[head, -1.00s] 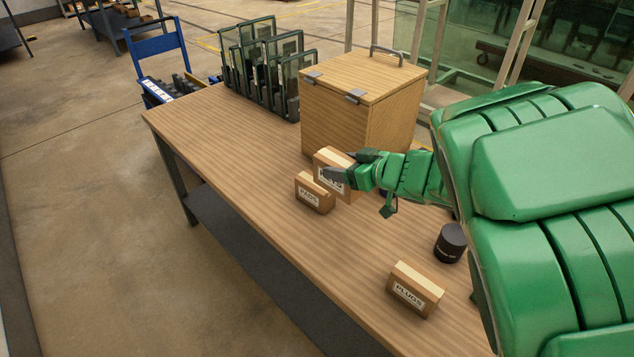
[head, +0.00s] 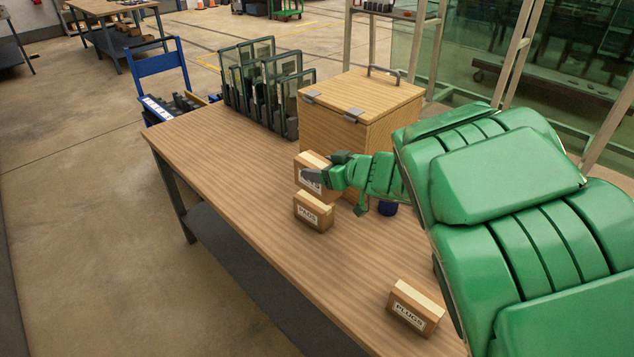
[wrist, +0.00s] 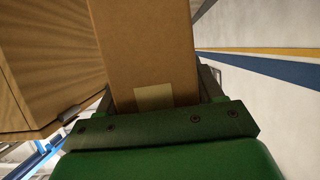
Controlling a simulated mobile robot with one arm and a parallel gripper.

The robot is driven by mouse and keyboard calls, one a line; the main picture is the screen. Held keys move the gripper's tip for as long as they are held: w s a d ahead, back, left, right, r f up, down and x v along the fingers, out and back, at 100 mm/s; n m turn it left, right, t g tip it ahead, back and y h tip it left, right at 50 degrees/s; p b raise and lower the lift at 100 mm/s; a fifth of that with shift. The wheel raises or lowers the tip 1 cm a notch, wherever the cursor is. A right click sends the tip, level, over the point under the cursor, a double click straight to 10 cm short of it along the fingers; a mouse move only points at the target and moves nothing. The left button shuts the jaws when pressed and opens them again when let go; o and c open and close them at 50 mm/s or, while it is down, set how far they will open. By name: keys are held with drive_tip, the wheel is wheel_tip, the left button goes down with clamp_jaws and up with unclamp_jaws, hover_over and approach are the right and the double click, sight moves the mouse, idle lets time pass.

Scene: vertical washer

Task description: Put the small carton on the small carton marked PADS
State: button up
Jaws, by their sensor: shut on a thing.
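My gripper (head: 318,178) is shut on a small brown carton (head: 309,164) with a white label partly hidden by the fingers. In the wrist view the held carton (wrist: 145,50) stands between the two fingers. The small carton marked PADS (head: 314,213) rests on the table. In the head view the held carton appears just above and slightly behind the PADS carton. I cannot tell whether the two touch.
A wooden box with a hinged lid (head: 362,98) stands close behind my gripper. A PLUGS carton (head: 415,308) lies toward the near end of the wooden table (head: 225,160). A dark rack (head: 268,88) stands at the far end. A blue object (head: 387,208) shows beneath my arm.

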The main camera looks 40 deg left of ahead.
drive_tip(key=shift+w+a+f, duration=0.7)
drive_tip(key=shift+a+f, duration=0.3)
drive_tip(key=shift+f, duration=0.65)
drive_tip(key=shift+w+a+f, duration=0.65)
drive_tip(key=shift+a+f, duration=0.3)
drive_tip(key=shift+f, duration=0.7)
drive_tip(key=shift+w+a+f, duration=0.7)
drive_tip(key=shift+a+f, duration=0.3)
drive_tip(key=shift+f, duration=0.65)
drive_tip(key=shift+f, duration=0.1)
drive_tip(key=o, duration=1.2)
drive_tip(key=shift+d, duration=0.1)
drive_tip(key=v, duration=1.2)
drive_tip(key=shift+w, duration=0.1)
